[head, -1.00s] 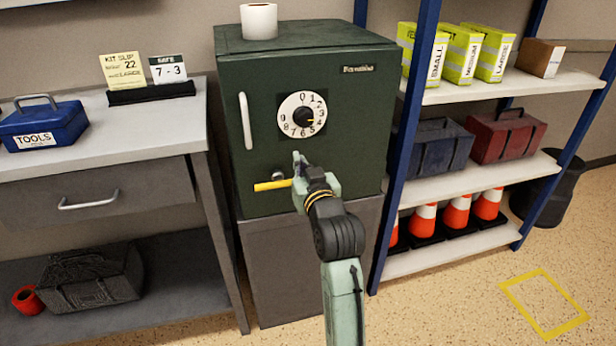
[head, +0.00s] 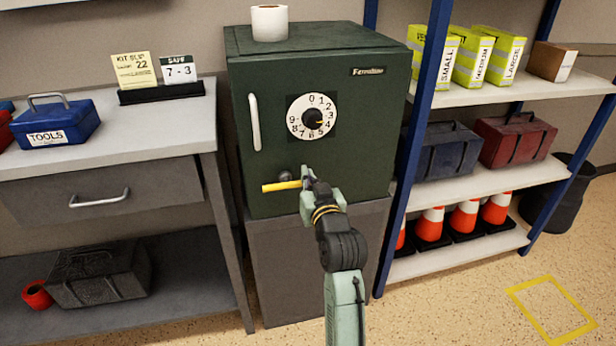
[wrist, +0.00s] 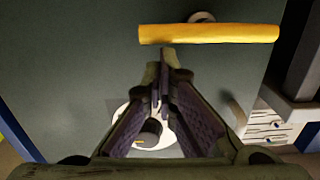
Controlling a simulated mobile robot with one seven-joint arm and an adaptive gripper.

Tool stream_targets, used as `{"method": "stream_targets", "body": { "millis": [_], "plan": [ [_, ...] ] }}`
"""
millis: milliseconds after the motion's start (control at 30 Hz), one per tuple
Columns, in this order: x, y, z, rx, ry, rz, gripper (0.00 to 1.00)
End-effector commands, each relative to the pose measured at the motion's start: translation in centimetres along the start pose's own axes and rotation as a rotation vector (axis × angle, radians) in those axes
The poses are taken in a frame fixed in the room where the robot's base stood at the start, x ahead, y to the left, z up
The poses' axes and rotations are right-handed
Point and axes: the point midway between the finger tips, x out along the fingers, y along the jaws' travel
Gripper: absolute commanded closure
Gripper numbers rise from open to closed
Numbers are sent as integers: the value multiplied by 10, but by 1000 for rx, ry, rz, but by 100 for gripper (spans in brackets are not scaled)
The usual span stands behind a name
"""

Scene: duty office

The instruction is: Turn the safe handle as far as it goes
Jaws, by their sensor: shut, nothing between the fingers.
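The dark green safe (head: 375,130) stands on a grey base, its door shut. Its yellow handle (head: 281,186) is a bar lying level, low on the door in front of a small round hub. My gripper (head: 307,174) is at the bar's right end in the head view. In the wrist view the handle (wrist: 210,34) crosses the top. The gripper (wrist: 164,58) is shut and empty there, its fingertips close to the bar's left part. I cannot tell whether they touch it. The white number dial (head: 312,116) is above the handle; part of it shows behind the fingers.
A white vertical grab bar (head: 254,122) is on the door's left. A paper roll (head: 269,22) stands on the safe. A workbench (head: 190,120) with a blue toolbox (head: 56,124) is at left. A blue-posted shelf rack (head: 425,130) is close at right.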

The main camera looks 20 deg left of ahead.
Motion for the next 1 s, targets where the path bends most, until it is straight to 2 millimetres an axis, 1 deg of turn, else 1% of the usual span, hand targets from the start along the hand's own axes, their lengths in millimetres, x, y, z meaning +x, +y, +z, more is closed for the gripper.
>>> {"method": "stream_targets", "body": {
  "millis": [467,1000],
  "plan": [
    [0,2,3,75,1,-5,100],
    [1,6,10,202,-3,-11,100]
  ]
}}
